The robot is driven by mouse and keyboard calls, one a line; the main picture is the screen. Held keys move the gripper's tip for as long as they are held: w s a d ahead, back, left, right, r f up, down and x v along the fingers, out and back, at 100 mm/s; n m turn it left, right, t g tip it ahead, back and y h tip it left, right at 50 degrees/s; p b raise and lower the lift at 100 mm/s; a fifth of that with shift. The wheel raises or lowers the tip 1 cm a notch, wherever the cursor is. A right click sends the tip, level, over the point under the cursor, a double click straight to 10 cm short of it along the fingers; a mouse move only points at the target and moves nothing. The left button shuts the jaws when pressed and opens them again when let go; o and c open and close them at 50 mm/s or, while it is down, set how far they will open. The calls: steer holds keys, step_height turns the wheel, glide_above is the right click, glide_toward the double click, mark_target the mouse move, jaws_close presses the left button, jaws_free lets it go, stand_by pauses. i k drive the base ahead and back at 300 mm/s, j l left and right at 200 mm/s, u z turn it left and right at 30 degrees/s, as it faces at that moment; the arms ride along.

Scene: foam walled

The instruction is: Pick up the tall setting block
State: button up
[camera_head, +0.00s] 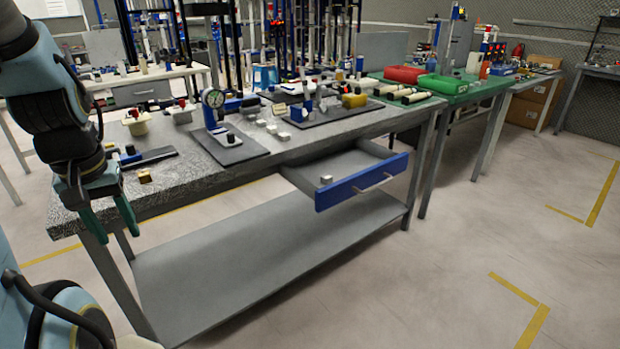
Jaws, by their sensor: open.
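My gripper (110,222) hangs at the left, in front of the near left corner of the grey workbench (225,175). Its two green fingers point down and are spread, with nothing between them. Several small pale blocks (282,136) stand on the bench top near its middle. A small brass-coloured block (144,176) lies near the front left edge, right of my gripper. A small pale block (326,179) lies in the open drawer. I cannot tell which of these is the tall setting block.
The blue-fronted drawer (360,182) sticks out from the bench. A dial gauge stand (213,110) and other fixtures crowd the bench top. A green table (465,88) with red and green trays adjoins at the right. The floor in front is clear.

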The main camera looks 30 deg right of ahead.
mark_target(327, 180)
steer(key=l+u, duration=0.3)
steer(key=u, duration=0.2)
steer(key=l+u, duration=0.3)
steer(key=u, duration=0.2)
steer(key=k+l+u, duration=0.25)
steer(key=l, duration=0.35)
steer(key=k+l+u, duration=0.2)
steer(key=k+l, duration=0.2)
steer(key=l, duration=0.2)
steer(key=k+l+u, duration=0.25)
steer(key=k+l, duration=0.7)
steer(key=l, duration=0.2)
steer(key=k+l+u, duration=0.1)
steer(key=k+l, duration=0.5)
steer(key=l, duration=0.1)
